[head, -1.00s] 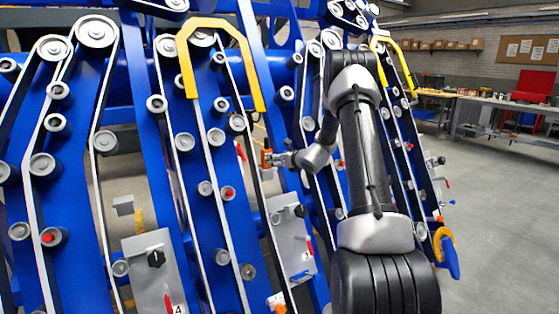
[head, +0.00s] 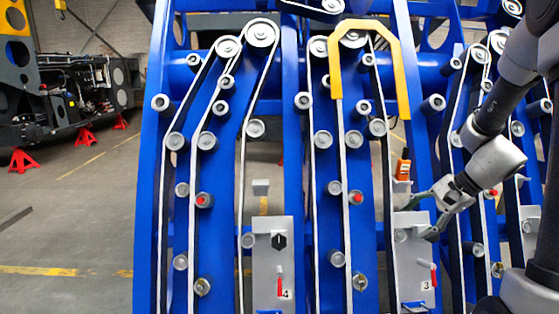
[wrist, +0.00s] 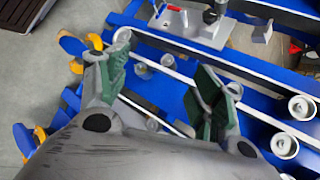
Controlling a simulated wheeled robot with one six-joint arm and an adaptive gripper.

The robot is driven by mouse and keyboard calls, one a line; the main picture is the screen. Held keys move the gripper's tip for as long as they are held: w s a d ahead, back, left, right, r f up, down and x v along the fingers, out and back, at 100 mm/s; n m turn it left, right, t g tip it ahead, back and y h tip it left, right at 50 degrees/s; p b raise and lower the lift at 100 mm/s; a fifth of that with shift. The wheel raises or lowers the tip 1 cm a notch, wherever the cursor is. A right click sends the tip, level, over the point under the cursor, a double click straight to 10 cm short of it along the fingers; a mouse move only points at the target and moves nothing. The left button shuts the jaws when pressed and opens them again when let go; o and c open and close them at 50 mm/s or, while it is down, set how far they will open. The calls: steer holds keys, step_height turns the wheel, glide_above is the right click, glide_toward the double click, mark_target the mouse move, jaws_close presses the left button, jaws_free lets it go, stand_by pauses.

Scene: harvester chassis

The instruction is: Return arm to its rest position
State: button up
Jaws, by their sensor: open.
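My gripper (head: 422,218) is at the right of the head view, in front of the grey panel marked 3 (head: 413,262). Its fingers are spread, and nothing is between them. The wrist view also shows the two green-padded fingers of my gripper (wrist: 160,88) wide apart, with blue frame and rollers beyond. My arm reaches in from the right edge of the head view, bent at the elbow and partly cut off. An orange handheld device (head: 403,165) stands upright above panel 3, just up and left of the fingers and apart from them.
Blue harvester row units (head: 306,190) with belts and rollers fill the middle and right, close to my arm. A yellow guard bar (head: 403,75) arches above. Panel 4 (head: 268,255) is left of panel 3. Open floor (head: 70,215) lies at left, with red stands (head: 84,137) behind.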

steer(key=s+r+n+h, duration=0.3)
steer(key=s+r+n, duration=0.3)
steer(key=s, duration=0.4)
steer(key=s+r+n+t+h, duration=0.1)
steer(key=s+r+n+h, duration=0.2)
steer(key=s+r+n, duration=0.3)
steer(key=s+r, duration=0.2)
steer(key=s, duration=0.3)
steer(key=shift+a+r+n, duration=0.3)
steer(key=shift+a+n, duration=0.05)
steer(key=shift+n, duration=0.05)
